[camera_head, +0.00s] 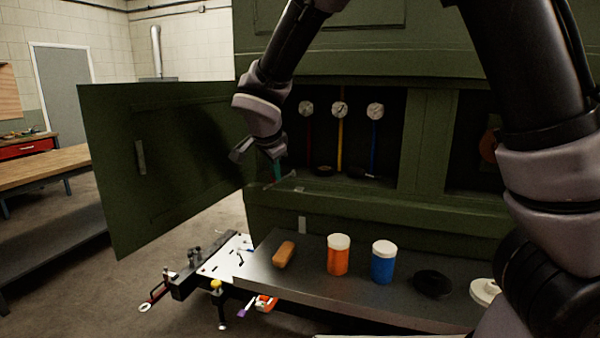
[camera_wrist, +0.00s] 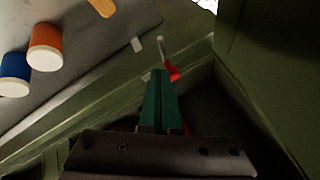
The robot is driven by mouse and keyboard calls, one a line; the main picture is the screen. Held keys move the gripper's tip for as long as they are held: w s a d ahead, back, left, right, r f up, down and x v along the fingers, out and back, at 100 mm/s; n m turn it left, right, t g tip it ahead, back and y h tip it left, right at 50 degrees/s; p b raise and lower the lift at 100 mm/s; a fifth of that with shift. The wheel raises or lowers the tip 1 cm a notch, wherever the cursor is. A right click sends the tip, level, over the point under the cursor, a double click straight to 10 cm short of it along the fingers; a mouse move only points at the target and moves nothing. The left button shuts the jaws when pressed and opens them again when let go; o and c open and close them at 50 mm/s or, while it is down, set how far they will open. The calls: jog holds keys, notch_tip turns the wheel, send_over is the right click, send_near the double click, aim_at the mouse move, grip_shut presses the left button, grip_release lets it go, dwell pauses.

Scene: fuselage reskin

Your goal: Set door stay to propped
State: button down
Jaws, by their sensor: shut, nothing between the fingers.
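The green door (camera_head: 165,165) stands open to the left of the green fuselage bay. What looks like the door stay is a small thin grey lever (camera_head: 282,181) at the bay's lower left sill. In the wrist view the lever (camera_wrist: 161,47) shows a pale rod with a red piece at its near end. My gripper (camera_head: 278,178) is shut, with green fingers pointing down at the sill beside the lever. In the wrist view its fingertips (camera_wrist: 159,74) are right by the red piece; I cannot tell whether they touch. The door also fills the right of the wrist view (camera_wrist: 275,70).
A grey shelf (camera_head: 345,296) below the bay holds an orange jar (camera_head: 338,258), a blue jar (camera_head: 382,265), an orange-brown block (camera_head: 284,254) and a black disc (camera_head: 432,284). Three gauges (camera_head: 340,109) hang inside the bay. A workbench (camera_head: 45,168) stands far left.

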jog(key=shift+w+a+m+h, duration=0.25)
jog(key=shift+w+a+m, duration=0.1)
jog(key=shift+a, duration=0.45)
jog(key=shift+w+a+m+h, duration=0.25)
jog(key=shift+w+a+m, duration=0.1)
jog(key=shift+a, duration=0.4)
jog(key=shift+s, duration=0.1)
